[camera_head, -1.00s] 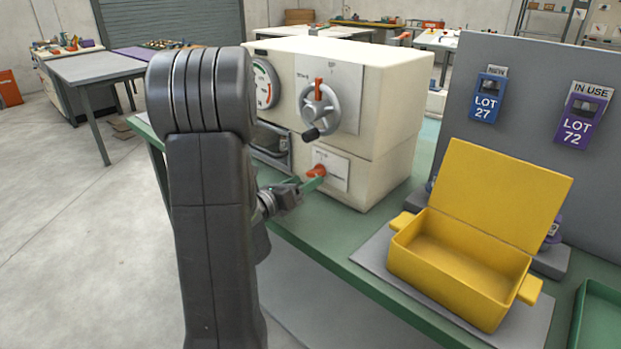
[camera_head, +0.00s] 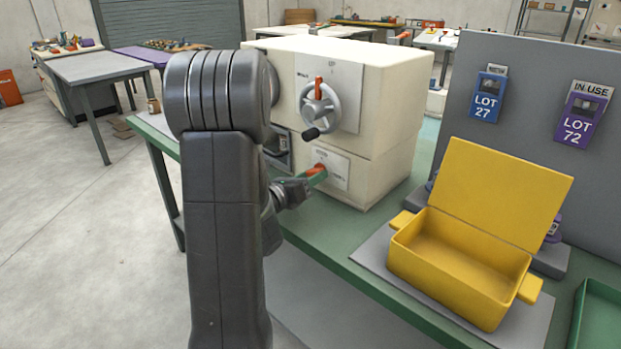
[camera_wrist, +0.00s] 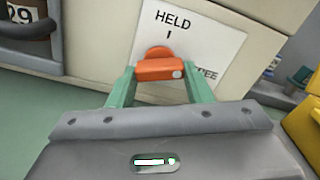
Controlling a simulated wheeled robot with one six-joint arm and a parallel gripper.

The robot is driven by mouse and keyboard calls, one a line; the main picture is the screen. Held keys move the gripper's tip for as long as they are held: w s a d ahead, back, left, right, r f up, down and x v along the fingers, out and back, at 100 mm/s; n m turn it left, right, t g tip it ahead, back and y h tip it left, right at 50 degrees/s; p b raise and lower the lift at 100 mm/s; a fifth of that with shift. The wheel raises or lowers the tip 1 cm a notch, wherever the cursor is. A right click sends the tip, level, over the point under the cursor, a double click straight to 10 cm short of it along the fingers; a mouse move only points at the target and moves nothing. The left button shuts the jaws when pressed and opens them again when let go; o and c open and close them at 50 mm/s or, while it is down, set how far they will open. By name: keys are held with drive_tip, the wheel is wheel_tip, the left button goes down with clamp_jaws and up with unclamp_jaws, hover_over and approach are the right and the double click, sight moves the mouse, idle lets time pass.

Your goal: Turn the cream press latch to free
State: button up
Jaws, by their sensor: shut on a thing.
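The cream press (camera_head: 385,85) stands on the green bench. Its orange latch (camera_wrist: 158,69) sits on a white plate (camera_wrist: 215,45) marked HELD at the top and FREE at the right in the wrist view. FREE is partly covered by the latch and a finger. My gripper (camera_wrist: 160,76) has its two green fingers on either side of the orange latch handle and is shut on it. A pale dot shows at the handle's right end. In the head view the latch (camera_head: 318,169) is small and partly hidden by the fingers.
A grey handwheel (camera_head: 320,107) with a black knob sits above the latch. An open yellow box (camera_head: 455,265) stands on a grey mat to the right. A grey panel (camera_head: 530,130) with LOT 27 and LOT 72 tags rises behind it. Bare bench lies before the press.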

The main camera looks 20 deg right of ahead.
drive_tip(key=shift+f+m+b, duration=0.3)
drive_tip(key=shift+m+b, duration=0.3)
drive_tip(key=shift+b, duration=0.45)
drive_tip(key=m+b, duration=0.2)
drive_tip(key=b, duration=0.1)
drive_tip(key=shift+w, duration=0.1)
drive_tip(key=shift+r+m+b, duration=0.25)
drive_tip(key=shift+m+b, duration=0.55)
drive_tip(key=shift+b, duration=0.05)
drive_tip(key=o, duration=1)
drive_tip(key=p+v, duration=0.1)
drive_tip(key=v, duration=1.3)
drive_tip(key=shift+w+d, duration=0.1)
